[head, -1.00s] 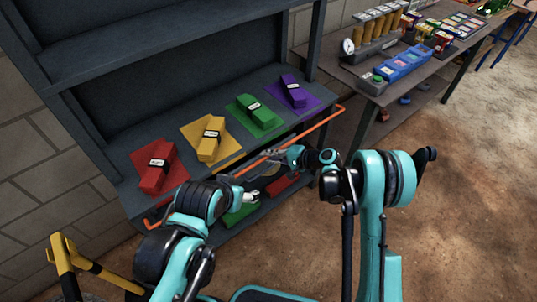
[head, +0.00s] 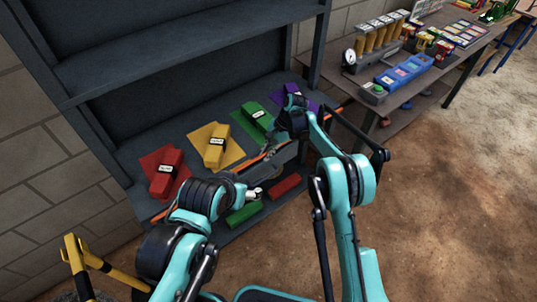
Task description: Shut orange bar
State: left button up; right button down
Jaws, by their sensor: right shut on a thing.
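The orange bar (head: 243,165) runs along the front edge of the dark shelf (head: 125,153), close to it. Much of the bar is hidden behind my arms; its far end shows past my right wrist. My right gripper (head: 260,170) reaches down to the middle of the bar and is shut on it, though the fingertips are small and partly covered. My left gripper (head: 254,192) is low in front of the shelf, below the bar; its fingers are too unclear to read.
Red (head: 166,173), yellow (head: 217,147), green (head: 254,120) and purple blocks lie on matching mats on the shelf. Green (head: 243,213) and red (head: 284,186) pieces sit lower down. A bench (head: 400,97) with a gauge and blue bins stands right. Dirt floor is open at right.

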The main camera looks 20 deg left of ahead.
jog(key=shift+w+a+g+h, duration=0.25)
jog(key=shift+a+g+h, duration=0.1)
jog(key=shift+g+h, duration=0.4)
jog(key=shift+w+a+r+m+h, duration=0.1)
jog(key=shift+m+h, duration=0.15)
jog(key=shift+m, duration=0.05)
jog(key=c, duration=1.6)
grip_release()
jog(key=shift+r, duration=0.1)
notch_tip(320, 180, up, 10)
jog(key=shift+f, duration=0.1)
